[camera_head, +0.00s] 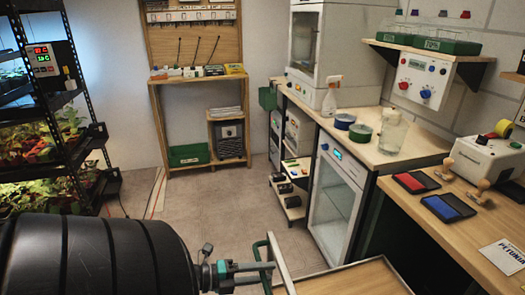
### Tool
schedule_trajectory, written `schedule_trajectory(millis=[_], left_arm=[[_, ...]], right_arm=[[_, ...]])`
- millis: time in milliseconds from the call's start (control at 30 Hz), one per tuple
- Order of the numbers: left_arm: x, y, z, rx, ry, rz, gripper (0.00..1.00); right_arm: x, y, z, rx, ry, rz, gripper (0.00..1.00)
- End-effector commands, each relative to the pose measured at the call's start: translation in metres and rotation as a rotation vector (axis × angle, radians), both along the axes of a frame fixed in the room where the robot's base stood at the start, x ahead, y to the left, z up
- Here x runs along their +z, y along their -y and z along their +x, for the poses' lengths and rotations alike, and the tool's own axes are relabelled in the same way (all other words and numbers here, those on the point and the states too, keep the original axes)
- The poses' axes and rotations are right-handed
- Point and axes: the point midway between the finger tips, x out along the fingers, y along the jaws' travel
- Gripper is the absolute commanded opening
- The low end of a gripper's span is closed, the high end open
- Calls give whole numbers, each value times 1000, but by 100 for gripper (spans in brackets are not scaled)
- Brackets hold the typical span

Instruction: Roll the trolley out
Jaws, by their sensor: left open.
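The trolley (350,263) shows at the bottom centre as a light wooden top with a raised rim; its lower part is out of the frame. A dark green handle (259,245) stands at its left end. My left gripper (268,272) comes in from the lower left, its fingers pointing right at the handle. The fingers are open, one above the other in the picture, and their tips overlap the handle. I cannot tell whether they touch it or stand around it. My right gripper is not in view.
A plant rack (75,70) stands at the left.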

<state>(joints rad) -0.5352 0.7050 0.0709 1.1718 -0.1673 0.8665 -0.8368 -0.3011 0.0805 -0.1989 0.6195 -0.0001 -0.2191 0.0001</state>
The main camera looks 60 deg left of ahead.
Motion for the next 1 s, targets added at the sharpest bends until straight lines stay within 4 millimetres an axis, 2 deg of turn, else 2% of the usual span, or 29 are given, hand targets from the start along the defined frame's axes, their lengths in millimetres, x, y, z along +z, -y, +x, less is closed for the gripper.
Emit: schedule_trajectory(millis=[233,367,467,800,1000], left_arm=[[1,-1,-1,0,1,1,49],[3,-4,-11,1,-2,1,49],[6,-10,-27,1,-4,2,49],[22,-37,-102,2,-5,1,49],[28,-47,-130,2,-2,0,49]], right_arm=[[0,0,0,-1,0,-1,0],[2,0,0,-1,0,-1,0],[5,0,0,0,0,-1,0],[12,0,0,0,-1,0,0],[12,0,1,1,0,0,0]])
